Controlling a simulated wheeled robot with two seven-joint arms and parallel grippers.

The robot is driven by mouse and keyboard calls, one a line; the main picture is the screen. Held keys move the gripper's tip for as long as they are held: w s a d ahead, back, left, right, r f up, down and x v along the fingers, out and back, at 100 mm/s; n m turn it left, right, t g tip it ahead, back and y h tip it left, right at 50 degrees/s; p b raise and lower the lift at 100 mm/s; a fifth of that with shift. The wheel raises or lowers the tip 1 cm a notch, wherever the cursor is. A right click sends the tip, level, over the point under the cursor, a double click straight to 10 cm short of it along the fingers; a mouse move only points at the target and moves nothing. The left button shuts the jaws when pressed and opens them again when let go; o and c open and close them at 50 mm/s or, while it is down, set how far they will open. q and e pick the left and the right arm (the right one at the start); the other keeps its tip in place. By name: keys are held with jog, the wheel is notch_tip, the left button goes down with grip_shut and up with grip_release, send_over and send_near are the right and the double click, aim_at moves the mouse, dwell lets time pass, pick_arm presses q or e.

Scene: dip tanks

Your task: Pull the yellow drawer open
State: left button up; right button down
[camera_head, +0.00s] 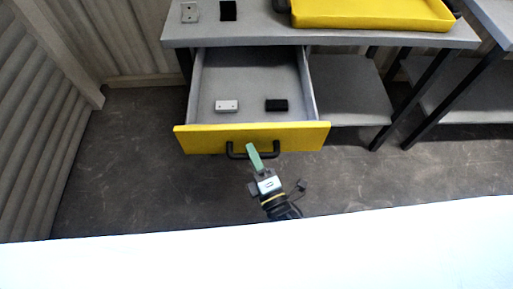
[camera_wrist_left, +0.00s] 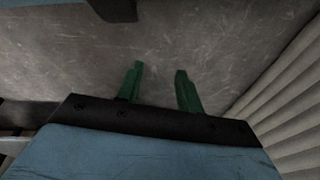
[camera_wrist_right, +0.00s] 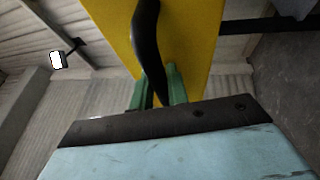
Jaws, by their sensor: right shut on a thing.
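The yellow drawer (camera_head: 200,140) is pulled out from under the grey table, and its grey inside shows. Its black handle (camera_head: 232,153) is on the front face. My right gripper (camera_head: 252,150) is at the handle; in the right wrist view its green fingers (camera_wrist_right: 157,88) are shut on the black handle (camera_wrist_right: 147,40), with the yellow front behind. My left gripper is not in the head view. In the left wrist view its green fingers (camera_wrist_left: 160,88) stand apart with nothing between them, above the grey floor.
A white block (camera_head: 227,106) and a black block (camera_head: 276,105) lie in the drawer. On the table (camera_head: 250,37) are a grey plate (camera_head: 190,12), a black piece (camera_head: 228,11) and a yellow tray (camera_head: 370,22). A ribbed wall stands at left. The floor before the drawer is clear.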

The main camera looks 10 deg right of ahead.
jog(key=c, duration=1.4)
grip_release()
jog(key=shift+o, duration=0.2)
